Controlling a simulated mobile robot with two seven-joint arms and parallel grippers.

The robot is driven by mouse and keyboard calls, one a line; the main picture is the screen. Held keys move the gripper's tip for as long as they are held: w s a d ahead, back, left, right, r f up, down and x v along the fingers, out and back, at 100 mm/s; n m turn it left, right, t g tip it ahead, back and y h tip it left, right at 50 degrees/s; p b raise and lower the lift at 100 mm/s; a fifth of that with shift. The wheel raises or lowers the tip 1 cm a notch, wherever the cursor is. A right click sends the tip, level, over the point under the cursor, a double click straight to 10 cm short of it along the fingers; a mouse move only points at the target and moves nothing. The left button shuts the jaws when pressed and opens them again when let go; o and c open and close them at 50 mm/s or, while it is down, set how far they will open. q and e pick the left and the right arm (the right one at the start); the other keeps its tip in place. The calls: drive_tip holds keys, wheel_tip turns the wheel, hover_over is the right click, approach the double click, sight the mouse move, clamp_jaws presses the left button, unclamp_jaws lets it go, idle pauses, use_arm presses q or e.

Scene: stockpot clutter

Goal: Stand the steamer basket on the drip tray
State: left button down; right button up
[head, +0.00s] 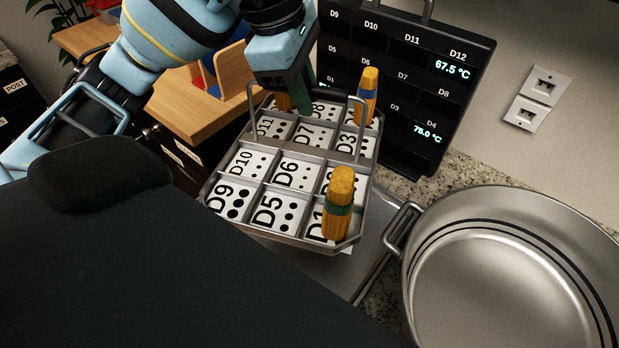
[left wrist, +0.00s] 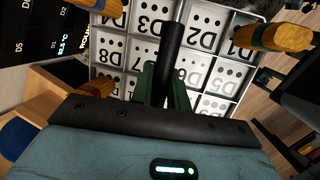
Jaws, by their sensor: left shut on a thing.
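The steamer basket (head: 255,163) is a metal grid of square compartments with cards marked D1 to D12 and wire handles. Several yellow pegs with coloured bands stand in it; one with a green band (head: 340,205) is at the near corner. My left gripper (head: 299,100) is over the far part of the basket, shut on it. In the left wrist view its green fingers (left wrist: 163,85) close around a dark bar above the basket's cards. A flat metal surface, seemingly the drip tray (head: 372,268), shows below the basket's near right side, mostly hidden. I cannot tell whether they touch.
A large steel pot (head: 510,290) stands close on the right, its side handle near the tray. A black display panel (head: 455,90) stands behind the basket. A wooden rack (head: 195,105) is at the left. Wall sockets (head: 537,97) are at the right.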

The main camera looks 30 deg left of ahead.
use_arm(q)
drive_tip(key=shift+w+r, duration=0.1)
drive_tip(key=shift+r, duration=0.05)
drive_tip(key=shift+w+d+m+h, duration=0.1)
drive_tip(key=shift+w+m+h, duration=0.1)
drive_tip(key=shift+w+m, duration=0.75)
drive_tip(key=shift+w+d+m+h, duration=0.15)
drive_tip(key=shift+w+m, duration=0.3)
drive_tip(key=shift+m, duration=0.9)
drive_tip(key=shift+a, duration=0.1)
hover_over(321, 144)
drive_tip(key=shift+s+a+f+b, duration=0.1)
drive_tip(key=shift+a+f+b, duration=0.05)
drive_tip(key=shift+f, duration=1.45)
drive_tip(key=shift+s+a+f+b, duration=0.1)
drive_tip(key=shift+a+f+b, duration=0.05)
drive_tip(key=shift+f, duration=3.4)
drive_tip(key=c, duration=1.4)
unclamp_jaws()
drive_tip(key=shift+o, duration=0.2)
